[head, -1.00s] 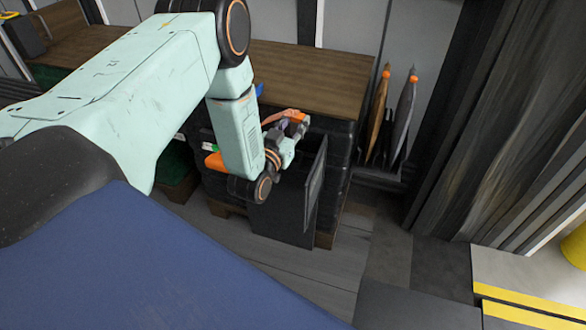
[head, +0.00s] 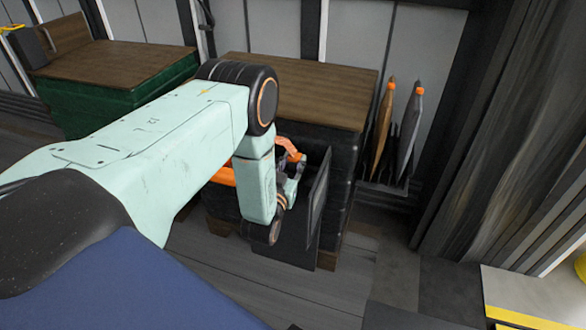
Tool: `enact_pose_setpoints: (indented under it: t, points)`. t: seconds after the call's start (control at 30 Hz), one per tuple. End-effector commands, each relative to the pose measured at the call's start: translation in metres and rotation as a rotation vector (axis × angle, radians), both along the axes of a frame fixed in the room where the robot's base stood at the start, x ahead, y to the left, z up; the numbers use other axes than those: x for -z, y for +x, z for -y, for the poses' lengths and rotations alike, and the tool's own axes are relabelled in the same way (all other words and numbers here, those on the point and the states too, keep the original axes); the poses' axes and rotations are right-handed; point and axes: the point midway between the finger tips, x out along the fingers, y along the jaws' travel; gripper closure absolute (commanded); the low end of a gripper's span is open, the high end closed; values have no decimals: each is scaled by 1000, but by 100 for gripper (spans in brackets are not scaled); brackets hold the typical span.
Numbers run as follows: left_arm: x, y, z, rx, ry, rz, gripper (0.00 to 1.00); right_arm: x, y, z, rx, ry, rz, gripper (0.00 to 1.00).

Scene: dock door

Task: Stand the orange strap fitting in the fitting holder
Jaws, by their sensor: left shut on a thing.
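My left gripper (head: 291,166) is at the front of the dark stacked unit, below its brown wooden top. It is shut on the orange strap fitting (head: 287,146), whose upper part shows above the fingers. My own forearm and wrist hide much of the grip and the fitting's lower end. A dark upright panel (head: 318,196) stands just right of the gripper; whether they touch I cannot tell. I cannot make out the fitting holder for certain. My right gripper is not in view.
The brown wooden top (head: 310,92) is clear. An orange bar (head: 222,176) shows partly behind my arm. Two tall pointed things with orange bands (head: 383,125) stand in a dark rack at right. A green stack (head: 120,100) is at left. Grey floor (head: 345,270) lies open in front.

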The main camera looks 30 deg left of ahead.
Motion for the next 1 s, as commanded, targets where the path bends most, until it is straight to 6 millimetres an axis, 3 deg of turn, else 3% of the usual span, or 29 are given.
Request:
enact_pose_setpoints:
  t: [0.03,0.4,0.43,0.7,1.0]
  points:
    - [7,0,0,0,1,2,100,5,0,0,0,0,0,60]
    - [9,0,0,0,0,2,100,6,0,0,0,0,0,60]
    - [9,0,0,0,-1,0,67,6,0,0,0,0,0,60]
    - [9,0,0,0,-1,1,46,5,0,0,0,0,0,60]
    - [7,0,0,0,-1,1,46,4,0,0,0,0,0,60]
